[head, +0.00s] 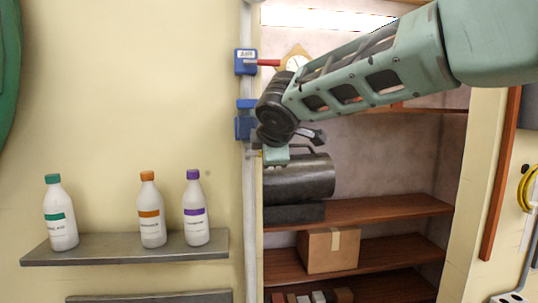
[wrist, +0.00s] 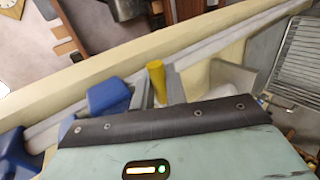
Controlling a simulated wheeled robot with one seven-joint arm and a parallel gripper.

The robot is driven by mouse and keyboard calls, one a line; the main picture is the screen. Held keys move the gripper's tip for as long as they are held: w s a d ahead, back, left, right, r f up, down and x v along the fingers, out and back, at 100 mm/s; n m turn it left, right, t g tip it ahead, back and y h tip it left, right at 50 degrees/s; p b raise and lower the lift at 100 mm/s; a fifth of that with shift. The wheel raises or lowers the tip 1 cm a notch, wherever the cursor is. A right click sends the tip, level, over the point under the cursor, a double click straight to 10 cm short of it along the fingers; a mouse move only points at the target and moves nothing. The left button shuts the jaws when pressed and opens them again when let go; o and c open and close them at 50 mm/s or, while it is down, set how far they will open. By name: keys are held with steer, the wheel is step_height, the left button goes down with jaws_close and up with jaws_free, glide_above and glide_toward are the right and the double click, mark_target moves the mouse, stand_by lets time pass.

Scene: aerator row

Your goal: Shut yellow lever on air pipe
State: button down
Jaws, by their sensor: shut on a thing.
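The grey pipe (head: 248,200) runs upright along the wall edge. On it sit an upper blue valve (head: 243,61) with a white AIR label and a red lever (head: 266,62), and a lower blue valve (head: 243,127). My gripper (head: 262,145) is at the lower valve and hides its lever in the head view. In the wrist view the yellow lever (wrist: 156,76) stands between the two grey fingers of my gripper (wrist: 158,92), which is shut on it. A blue valve body (wrist: 108,97) shows just left of the fingers. The lever's angle to the pipe is unclear.
Three bottles stand on a grey shelf (head: 125,250) at left. Right of the pipe is a recess with wooden shelves (head: 390,211), a dark cylindrical tank (head: 300,180) close by my gripper and a cardboard box (head: 328,250). A yellow coiled hose (head: 527,188) hangs far right.

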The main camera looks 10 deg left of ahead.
steer(key=c, duration=1.5)
jaws_free()
steer(key=shift+s, duration=0.1)
steer(key=b+v, duration=0.5)
steer(key=v, duration=1.2)
steer(key=shift+s+d+b, duration=0.1)
steer(key=shift+d+b, duration=0.05)
steer(key=shift+b, duration=0.2)
